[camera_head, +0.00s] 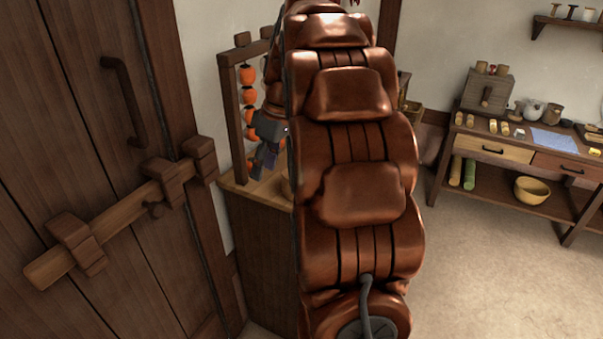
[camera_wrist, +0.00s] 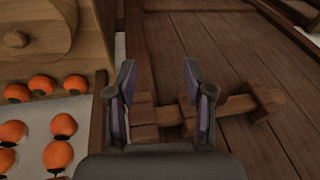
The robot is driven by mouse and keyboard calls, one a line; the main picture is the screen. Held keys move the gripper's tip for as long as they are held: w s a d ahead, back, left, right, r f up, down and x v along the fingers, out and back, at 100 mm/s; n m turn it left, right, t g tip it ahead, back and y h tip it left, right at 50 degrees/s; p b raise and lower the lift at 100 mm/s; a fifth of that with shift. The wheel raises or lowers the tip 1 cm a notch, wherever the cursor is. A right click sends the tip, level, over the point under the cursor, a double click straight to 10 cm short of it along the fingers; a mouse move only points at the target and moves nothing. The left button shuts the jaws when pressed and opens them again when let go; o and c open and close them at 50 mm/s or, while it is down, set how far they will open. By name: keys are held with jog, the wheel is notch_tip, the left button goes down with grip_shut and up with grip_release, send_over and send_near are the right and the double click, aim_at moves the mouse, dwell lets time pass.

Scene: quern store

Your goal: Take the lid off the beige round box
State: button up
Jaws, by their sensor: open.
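A pale wooden round thing with a small knob (camera_wrist: 30,22) shows at the top left of the wrist view, cut off by the frame edge; it looks like the beige round box with its lid on, though I cannot be certain. In the head view my arm hides most of the counter top where it would stand. My gripper (camera_wrist: 157,78) is open and empty, with its fingers apart in front of the plank door, to the right of the round thing and not touching it. In the head view my gripper (camera_head: 264,158) hangs above the counter near the orange fruits.
A wooden counter (camera_head: 255,245) stands beside the plank door (camera_head: 85,130) with its wooden bar (camera_head: 125,215). Orange fruits (camera_head: 248,97) hang on a wooden rack (camera_head: 229,110) against the wall. A workbench (camera_head: 515,148) with small items stands at the right. Floor (camera_head: 480,260) before it is clear.

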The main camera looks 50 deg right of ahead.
jog(key=w+d+n+t+b, duration=0.1)
jog(key=d+n+t, duration=0.15)
jog(key=d, duration=1.65)
jog(key=shift+n+g, duration=0.25)
jog(key=shift+a+p+x, duration=0.15)
jog(key=shift+p+x, duration=0.5)
jog(key=shift+x, duration=1.5)
jog(key=shift+a+p+x, duration=0.15)
jog(key=shift+p+x, duration=0.45)
jog(key=shift+x, duration=1.5)
jog(key=shift+c, duration=0.3)
grip_shut()
